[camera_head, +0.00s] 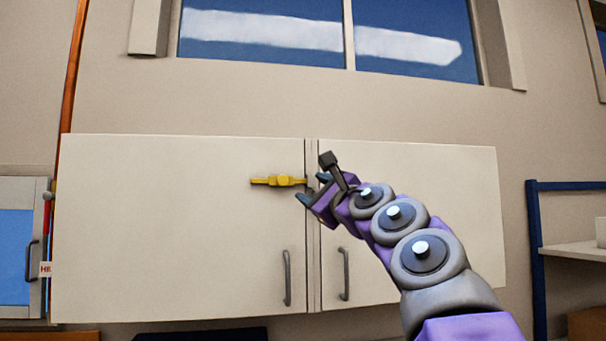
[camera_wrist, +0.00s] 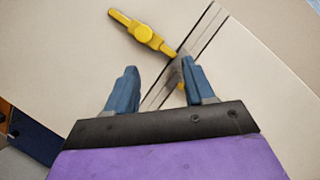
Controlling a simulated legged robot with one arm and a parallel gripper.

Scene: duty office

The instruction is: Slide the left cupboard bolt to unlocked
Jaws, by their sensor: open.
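The yellow bolt (camera_head: 279,181) is mounted level on the left cupboard door (camera_head: 180,230), near its upper right edge by the seam. In the wrist view the bolt (camera_wrist: 144,33) runs slanted towards the seam, and a small yellow piece shows beside the right finger. My gripper (camera_head: 311,189) is open with nothing between its fingers, just right of the bolt and in front of the seam. In the wrist view my gripper's blue fingers (camera_wrist: 157,82) stand apart, below the bolt body. The bolt's right end is partly hidden by my gripper in the head view.
The right cupboard door (camera_head: 430,220) is closed beside the left one. Two dark vertical handles, left (camera_head: 287,278) and right (camera_head: 345,274), flank the seam lower down. A window (camera_head: 300,35) is above. A blue-framed shelf (camera_head: 537,250) stands at the right.

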